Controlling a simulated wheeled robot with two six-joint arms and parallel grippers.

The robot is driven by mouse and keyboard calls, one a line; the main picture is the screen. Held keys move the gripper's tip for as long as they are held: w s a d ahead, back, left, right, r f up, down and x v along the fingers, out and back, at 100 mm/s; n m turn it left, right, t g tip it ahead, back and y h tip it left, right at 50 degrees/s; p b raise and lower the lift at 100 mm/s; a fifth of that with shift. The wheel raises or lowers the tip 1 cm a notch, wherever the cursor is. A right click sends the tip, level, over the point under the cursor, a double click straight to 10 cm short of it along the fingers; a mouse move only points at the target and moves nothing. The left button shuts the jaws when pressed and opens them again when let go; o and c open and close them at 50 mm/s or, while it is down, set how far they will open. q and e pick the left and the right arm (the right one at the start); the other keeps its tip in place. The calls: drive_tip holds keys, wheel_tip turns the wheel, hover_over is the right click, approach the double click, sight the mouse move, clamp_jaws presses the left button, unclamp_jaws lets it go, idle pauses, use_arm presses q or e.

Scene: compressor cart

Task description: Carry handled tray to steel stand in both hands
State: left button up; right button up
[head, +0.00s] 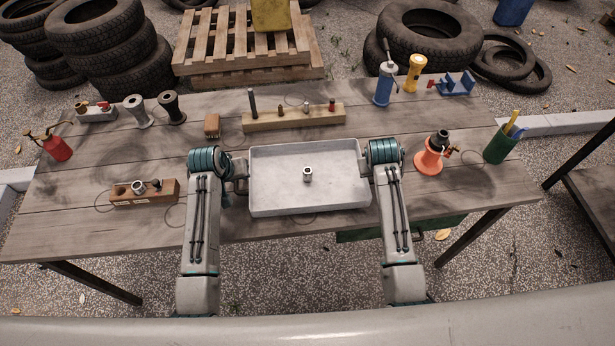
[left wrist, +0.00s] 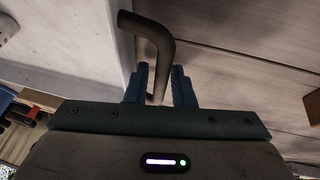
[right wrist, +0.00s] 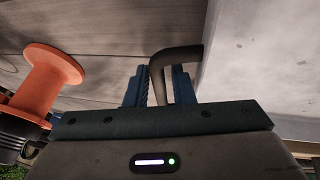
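The handled tray (head: 275,195) is pale grey and shallow, level at the front middle of the wooden workbench, with a small metal nut-like part (head: 307,174) inside. I cannot tell any gap beneath it. My left gripper (head: 236,172) is at its left handle; in the left wrist view the fingers (left wrist: 159,88) are close on both sides of the dark bent handle (left wrist: 152,35). My right gripper (head: 371,168) is at the right handle; the right wrist view shows its fingers (right wrist: 160,88) closed around that handle (right wrist: 180,56). A dark-framed stand (head: 592,190) is partly in view at the right edge.
On the workbench (head: 90,220) an orange spool-like piece (head: 429,160) and green pen cup (head: 500,145) stand right of the tray. A wooden block (head: 145,193) lies left, a long peg block (head: 293,118) behind. Tyres and a pallet (head: 240,45) are beyond. A floor gap separates bench and stand.

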use_arm(q)
clamp_jaws()
use_arm(e)
clamp_jaws()
use_arm(q)
drive_tip(key=shift+r, duration=0.1)
use_arm(e)
drive_tip(key=shift+r, duration=0.1)
